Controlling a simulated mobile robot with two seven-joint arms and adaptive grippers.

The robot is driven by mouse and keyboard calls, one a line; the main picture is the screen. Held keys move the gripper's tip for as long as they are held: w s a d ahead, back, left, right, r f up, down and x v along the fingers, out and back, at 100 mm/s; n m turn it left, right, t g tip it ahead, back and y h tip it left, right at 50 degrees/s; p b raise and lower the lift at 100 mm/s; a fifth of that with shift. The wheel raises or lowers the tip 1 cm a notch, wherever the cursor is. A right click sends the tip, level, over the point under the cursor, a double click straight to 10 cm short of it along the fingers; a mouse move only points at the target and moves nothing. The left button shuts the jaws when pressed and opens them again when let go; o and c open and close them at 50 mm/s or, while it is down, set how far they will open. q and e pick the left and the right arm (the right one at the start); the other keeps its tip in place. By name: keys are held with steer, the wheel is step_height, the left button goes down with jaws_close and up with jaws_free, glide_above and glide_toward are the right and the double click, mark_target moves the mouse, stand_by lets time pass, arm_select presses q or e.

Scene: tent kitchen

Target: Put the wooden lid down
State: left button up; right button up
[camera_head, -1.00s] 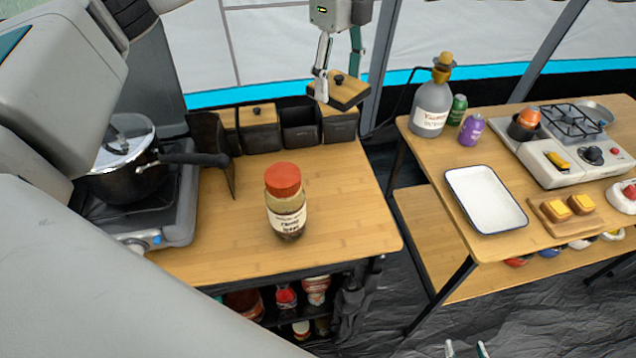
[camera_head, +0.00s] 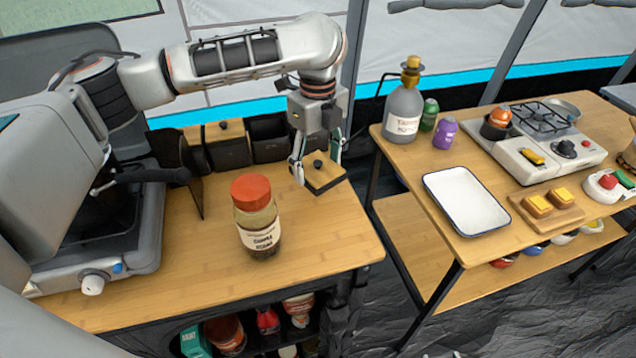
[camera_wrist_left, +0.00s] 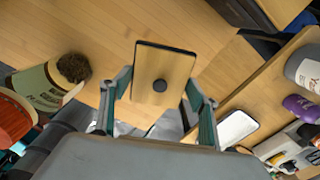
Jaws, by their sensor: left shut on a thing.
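The wooden lid (camera_head: 327,181) is a small square board with dark edges and a black knob. My left gripper (camera_head: 316,166) is shut on it and holds it over the back right part of the left table (camera_head: 320,236). In the left wrist view the lid (camera_wrist_left: 178,62) lies between the two fingers, its knob toward the palm. I cannot tell whether its underside touches the table. Dark containers (camera_head: 269,138) stand in a row along the table's back; one in the middle is open and another has a wooden lid.
A red-capped jar (camera_head: 258,218) stands left of and in front of the lid. The right table holds a grey bottle (camera_head: 403,108), a white tray (camera_head: 466,202) and a gas stove (camera_head: 541,142). The left table's front right is clear.

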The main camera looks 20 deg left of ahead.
mark_target(318, 180)
arm_select(q)
steer(key=shift+f+b, duration=0.6)
steer(key=shift+f, duration=2.05)
steer(key=shift+r, duration=0.1)
steer(key=o, duration=1.1)
